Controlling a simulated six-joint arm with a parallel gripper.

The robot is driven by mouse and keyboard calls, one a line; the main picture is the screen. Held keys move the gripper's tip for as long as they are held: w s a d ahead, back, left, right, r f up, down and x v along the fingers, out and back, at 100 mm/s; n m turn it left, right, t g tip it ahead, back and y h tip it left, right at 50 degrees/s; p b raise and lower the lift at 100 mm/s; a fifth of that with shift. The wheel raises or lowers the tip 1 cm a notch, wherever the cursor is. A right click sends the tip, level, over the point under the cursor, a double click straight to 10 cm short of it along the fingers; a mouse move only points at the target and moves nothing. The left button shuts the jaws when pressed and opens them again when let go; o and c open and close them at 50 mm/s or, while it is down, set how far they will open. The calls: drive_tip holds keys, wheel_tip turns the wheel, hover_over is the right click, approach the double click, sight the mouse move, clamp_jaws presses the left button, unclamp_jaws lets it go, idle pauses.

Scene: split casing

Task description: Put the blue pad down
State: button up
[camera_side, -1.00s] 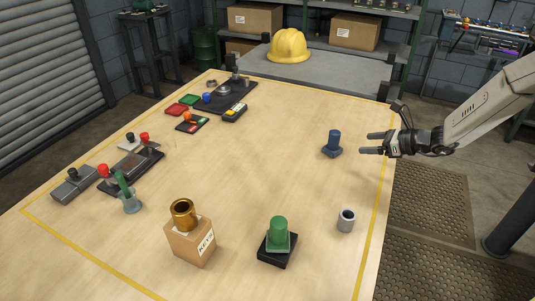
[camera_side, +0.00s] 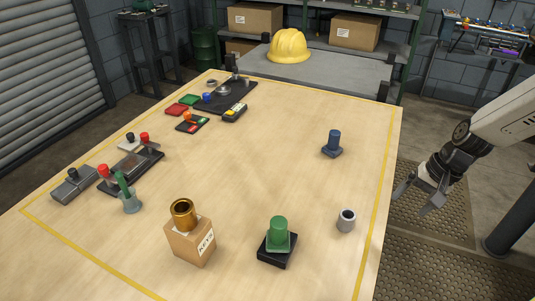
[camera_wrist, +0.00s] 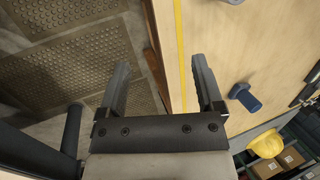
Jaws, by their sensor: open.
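The blue pad (camera_side: 332,144), a dark blue base with an upright round post, stands on the table near its right edge. In the wrist view, the blue pad (camera_wrist: 244,98) shows to the right of my fingers, past the yellow line. My gripper (camera_side: 414,199) is open and empty, beyond the table's right edge and pointing downward. It is clear of the pad. In the wrist view, nothing is between the two fingers of my gripper (camera_wrist: 160,66).
A grey ring-shaped cup (camera_side: 346,220) and a green post on a black base (camera_side: 278,240) stand near the front right. A cardboard box (camera_side: 190,244) bears a brass cup (camera_side: 183,214). Several devices line the left side. The table's middle is clear.

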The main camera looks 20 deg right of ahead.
drive_tip(key=s+d+r+n+h, duration=0.1)
drive_tip(key=s+d+n+h, duration=0.1)
drive_tip(key=s+n, duration=0.3)
drive_tip(key=n+h, duration=0.1)
drive_tip(key=n, duration=0.3)
drive_tip(key=shift+s+d+r+t, duration=0.25)
drive_tip(key=shift+r+t, duration=0.15)
idle(0.7)
